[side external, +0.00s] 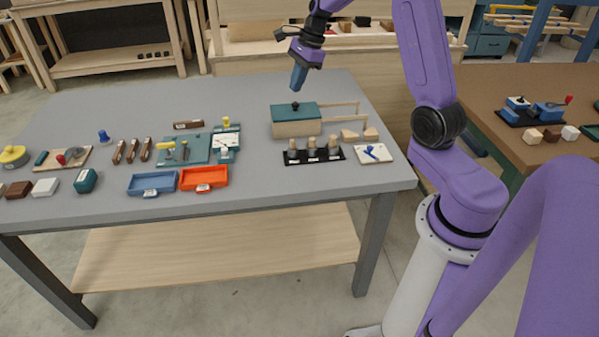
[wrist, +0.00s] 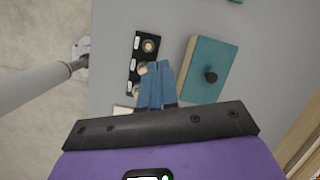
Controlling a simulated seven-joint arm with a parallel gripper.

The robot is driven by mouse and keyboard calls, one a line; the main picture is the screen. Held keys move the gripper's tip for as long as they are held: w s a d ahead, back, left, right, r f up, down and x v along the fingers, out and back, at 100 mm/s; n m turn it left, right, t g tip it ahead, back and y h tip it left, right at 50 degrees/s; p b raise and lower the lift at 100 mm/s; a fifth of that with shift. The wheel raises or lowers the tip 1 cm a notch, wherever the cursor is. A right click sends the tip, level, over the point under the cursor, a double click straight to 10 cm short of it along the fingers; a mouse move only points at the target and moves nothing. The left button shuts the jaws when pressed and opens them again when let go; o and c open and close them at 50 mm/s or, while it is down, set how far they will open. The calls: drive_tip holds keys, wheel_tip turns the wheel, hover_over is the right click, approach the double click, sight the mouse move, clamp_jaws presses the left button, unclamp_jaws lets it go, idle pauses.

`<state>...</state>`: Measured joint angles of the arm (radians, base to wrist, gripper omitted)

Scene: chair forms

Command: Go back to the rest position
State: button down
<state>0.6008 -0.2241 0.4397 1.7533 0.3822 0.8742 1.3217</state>
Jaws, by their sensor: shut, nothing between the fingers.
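My gripper (side external: 298,79) is shut and empty. In the side external view it hangs in the air above the wooden box with a teal lid (side external: 296,113) and its dark knob. In the wrist view the blue fingers (wrist: 156,88) are together, with the teal lid (wrist: 208,68) just to the right of them. The fingers partly hide the black strip with pegs (wrist: 141,58). The fingers appear apart from everything below.
The grey table (side external: 300,183) carries a black peg stand (side external: 313,154), a white plate with a blue item (side external: 373,154), a blue tray (side external: 152,184) and an orange tray (side external: 204,178). Several small blocks lie at the left. A brown table (side external: 480,88) stands at the right.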

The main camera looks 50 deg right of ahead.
drive_tip(key=s+a+r+n+g, duration=0.1)
drive_tip(key=s+a+n, duration=0.6)
drive_tip(key=a+n, duration=0.3)
drive_tip(key=s+a+r+n+g, duration=0.1)
drive_tip(key=s+a+r+n, duration=0.1)
drive_tip(key=s+a+n, duration=0.75)
drive_tip(key=s+a+n+h, duration=0.2)
drive_tip(key=s+a+n, duration=0.1)
drive_tip(key=s+n, duration=1.2)
drive_tip(key=s, duration=0.2)
drive_tip(key=shift+s+f, duration=0.35)
